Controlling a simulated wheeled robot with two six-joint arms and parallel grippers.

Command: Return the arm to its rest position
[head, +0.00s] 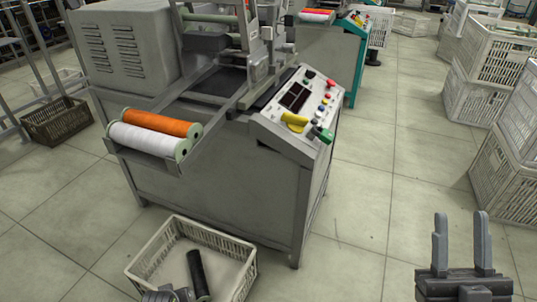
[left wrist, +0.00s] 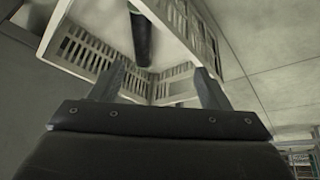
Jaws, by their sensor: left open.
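My left gripper (left wrist: 162,75) is open in the left wrist view, with nothing between its fingers. It points at a pale slatted crate (head: 228,236), whose slatted wall also shows in the left wrist view (left wrist: 85,52). A dark tube (head: 198,274) is in the crate; it shows in the left wrist view (left wrist: 141,38) beyond the fingers, apart from them. In the head view only a bit of my left gripper shows at the bottom edge, over the crate's near side. My right gripper (head: 461,222) is open and empty above bare floor at the lower right.
A grey winding machine (head: 220,185) stands behind the crate, with a control panel (head: 298,102). Its front tray (head: 140,157) holds an orange spool (head: 160,123) and a white spool (head: 145,139). White crates (head: 500,185) are stacked at right. The floor between is clear.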

